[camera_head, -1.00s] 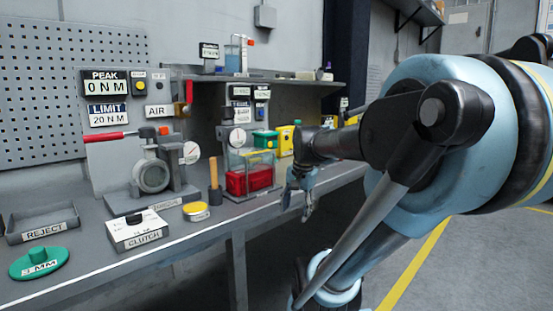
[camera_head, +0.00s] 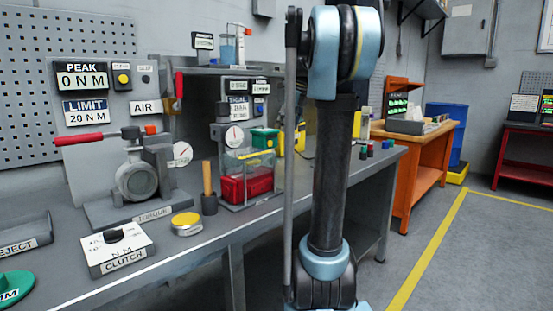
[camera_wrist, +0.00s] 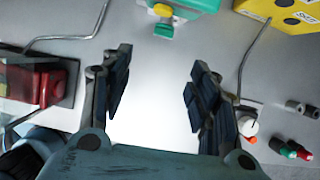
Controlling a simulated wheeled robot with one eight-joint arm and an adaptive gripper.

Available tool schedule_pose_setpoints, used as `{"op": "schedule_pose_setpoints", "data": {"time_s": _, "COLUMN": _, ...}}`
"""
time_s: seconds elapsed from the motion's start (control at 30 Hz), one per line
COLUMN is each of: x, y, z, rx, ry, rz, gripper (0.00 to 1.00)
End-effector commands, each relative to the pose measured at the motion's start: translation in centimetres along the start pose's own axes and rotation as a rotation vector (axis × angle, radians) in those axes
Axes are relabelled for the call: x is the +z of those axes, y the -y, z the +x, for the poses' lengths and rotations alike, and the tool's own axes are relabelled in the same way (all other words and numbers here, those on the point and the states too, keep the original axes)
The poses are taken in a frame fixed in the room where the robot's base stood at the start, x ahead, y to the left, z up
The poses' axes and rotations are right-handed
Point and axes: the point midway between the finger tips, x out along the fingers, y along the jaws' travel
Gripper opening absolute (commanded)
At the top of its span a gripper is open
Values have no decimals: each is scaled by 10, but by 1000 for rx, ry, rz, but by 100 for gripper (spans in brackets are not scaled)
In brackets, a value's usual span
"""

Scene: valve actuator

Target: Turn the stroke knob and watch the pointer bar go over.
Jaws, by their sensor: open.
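My gripper (camera_wrist: 155,92) is open and empty in the wrist view, over a bare pale surface; my arm hides it in the head view. A green box (camera_wrist: 188,5) with a small yellow and green knob (camera_wrist: 163,20) lies ahead of the fingers, apart from them. A yellow box (camera_wrist: 283,12) with dark round spots and a small label is at the upper right; a cable runs down from it. The green box (camera_head: 265,138) also shows in the head view, and the yellow box (camera_head: 301,138) is partly behind my arm. I cannot make out which part is the stroke knob or the pointer bar.
A red block (camera_head: 247,188) in a clear guard stands left of my arm; a red part (camera_wrist: 35,87) shows at the wrist view's left. Small colored pieces (camera_wrist: 290,150) lie at lower right. A torque rig (camera_head: 140,180) and clutch box (camera_head: 118,250) stand farther left.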

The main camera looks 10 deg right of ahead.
Motion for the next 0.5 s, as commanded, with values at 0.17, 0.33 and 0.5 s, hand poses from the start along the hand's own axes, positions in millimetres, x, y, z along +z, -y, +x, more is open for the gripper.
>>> {"op": "schedule_pose_setpoints", "data": {"time_s": 0.17, "x": 4, "y": 7, "z": 5, "rx": 0, "ry": 4, "rz": 43, "gripper": 55}}
{"op": "schedule_pose_setpoints", "data": {"time_s": 0.33, "x": 2, "y": 9, "z": 27, "rx": -1, "ry": 4, "rz": 44, "gripper": 55}}
{"op": "schedule_pose_setpoints", "data": {"time_s": 0.5, "x": 1, "y": 10, "z": 56, "rx": -2, "ry": 3, "rz": 44, "gripper": 55}}
